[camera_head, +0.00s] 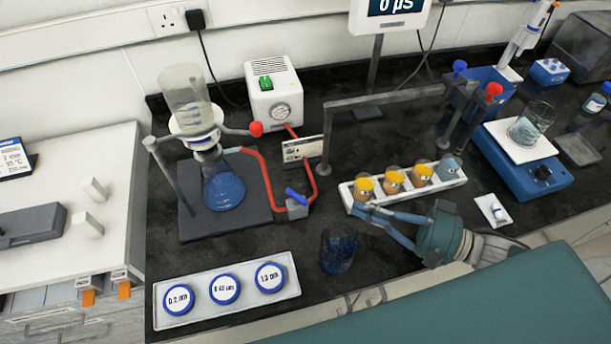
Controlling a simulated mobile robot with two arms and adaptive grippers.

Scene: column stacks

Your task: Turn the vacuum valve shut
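The vacuum valve is a small grey block (297,210) on the bench with a blue lever (296,196) lying diagonally across its top. A red hose (266,180) runs to it from the filter flask (223,188), and more red hose leads from it up towards the white pump (273,92). My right gripper (357,208) comes in from the right, its fingers pointing left towards the valve. It is apart from the valve, just in front of the vial rack. Its fingertips look close together, but whether they touch is unclear. My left gripper is out of view.
A white rack (352,195) of orange-capped vials stands right behind my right gripper. A dark blue beaker (338,250) stands in front, between valve and gripper. A tray (290,293) of labelled filter discs lies at the front left. A grey frame (385,97) rises behind the rack.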

